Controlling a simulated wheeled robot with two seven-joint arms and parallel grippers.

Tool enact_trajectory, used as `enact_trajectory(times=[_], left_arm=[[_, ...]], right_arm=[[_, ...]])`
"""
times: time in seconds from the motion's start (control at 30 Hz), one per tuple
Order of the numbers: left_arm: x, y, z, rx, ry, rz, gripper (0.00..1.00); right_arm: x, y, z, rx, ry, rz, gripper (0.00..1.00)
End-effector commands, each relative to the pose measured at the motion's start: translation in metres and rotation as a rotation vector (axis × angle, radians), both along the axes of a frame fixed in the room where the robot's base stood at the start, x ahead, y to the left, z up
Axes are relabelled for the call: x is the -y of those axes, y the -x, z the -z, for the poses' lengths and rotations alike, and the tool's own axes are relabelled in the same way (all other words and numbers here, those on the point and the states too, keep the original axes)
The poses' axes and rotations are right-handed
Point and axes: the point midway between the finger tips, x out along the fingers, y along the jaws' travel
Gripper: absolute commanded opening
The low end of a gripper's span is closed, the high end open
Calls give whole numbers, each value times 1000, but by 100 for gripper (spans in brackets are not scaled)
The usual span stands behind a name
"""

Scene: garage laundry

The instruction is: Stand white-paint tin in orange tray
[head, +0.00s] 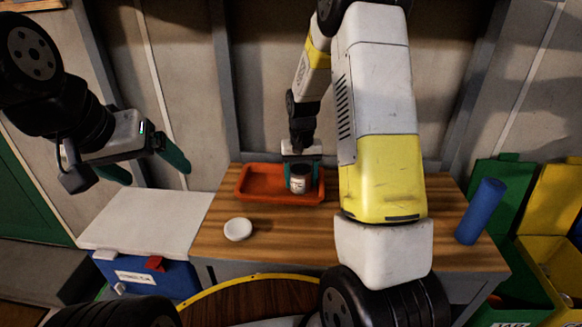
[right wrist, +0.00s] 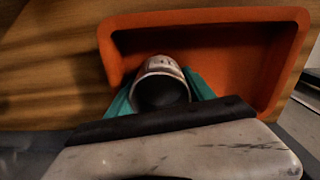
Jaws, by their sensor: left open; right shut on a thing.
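The white-paint tin (head: 298,184) is a small pale can with a dark open-looking top. It is upright over the right part of the orange tray (head: 255,191) on the wooden bench. My right gripper (head: 301,174) is shut on the tin, a green finger on either side. In the right wrist view the tin (right wrist: 160,80) sits between the green fingers, inside the outline of the orange tray (right wrist: 210,17). I cannot tell whether its base touches the tray floor. My left gripper (head: 146,164) is open and empty, in the air at the left, well away from the tray.
A round white lid-like thing (head: 238,229) lies on the wooden bench (head: 285,240) in front of the tray. A blue cylinder (head: 481,211) stands at the bench's right end. Green and yellow bins (head: 552,255) are at the far right. A blue cooler with white lid (head: 150,222) is at the left.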

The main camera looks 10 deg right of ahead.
Motion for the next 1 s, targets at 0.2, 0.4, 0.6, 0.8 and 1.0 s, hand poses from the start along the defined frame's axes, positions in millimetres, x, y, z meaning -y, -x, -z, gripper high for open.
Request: enact_trajectory(times=[0.2,0.4,0.6,0.8,1.0], left_arm=[[0,0,0,0,0,0,89],[0,0,0,0,0,0,89],[0,0,0,0,0,0,89],[0,0,0,0,0,0,89],[0,0,0,0,0,0,89]], right_arm=[[0,0,1,0,0,0,71],[0,0,0,0,0,0,71],[0,-1,-23,5,0,0,71],[0,-1,-67,6,0,0,71],[0,-1,-103,3,0,0,71]])
